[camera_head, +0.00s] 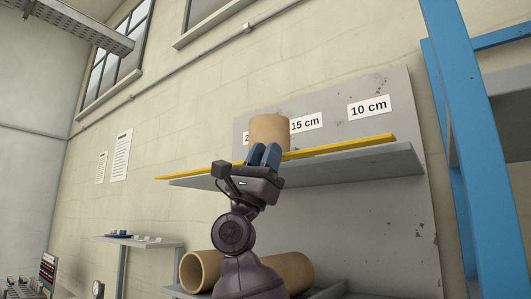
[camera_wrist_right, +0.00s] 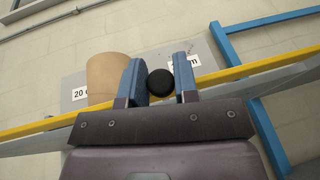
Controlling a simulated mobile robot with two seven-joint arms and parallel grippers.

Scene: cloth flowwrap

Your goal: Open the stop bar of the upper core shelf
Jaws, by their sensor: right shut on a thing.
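The yellow stop bar (camera_head: 345,145) runs along the upper core shelf (camera_head: 370,162) and its left end reaches past the shelf's left end. My right gripper (camera_head: 264,153) is at the bar's middle, in front of the shelf. In the right wrist view its two blue fingers are shut on a round black knob (camera_wrist_right: 160,83), one finger on each side. The yellow bar also crosses that view (camera_wrist_right: 235,75) behind the fingers. How the knob joins the bar is hidden. My left gripper is not in view.
A brown cardboard core (camera_head: 268,128) stands upright on the upper shelf, just behind my right gripper. Size labels, such as the 10 cm label (camera_head: 369,106), are on the grey back panel. Cardboard cores (camera_head: 290,268) lie below. A blue post (camera_head: 465,130) stands at the right.

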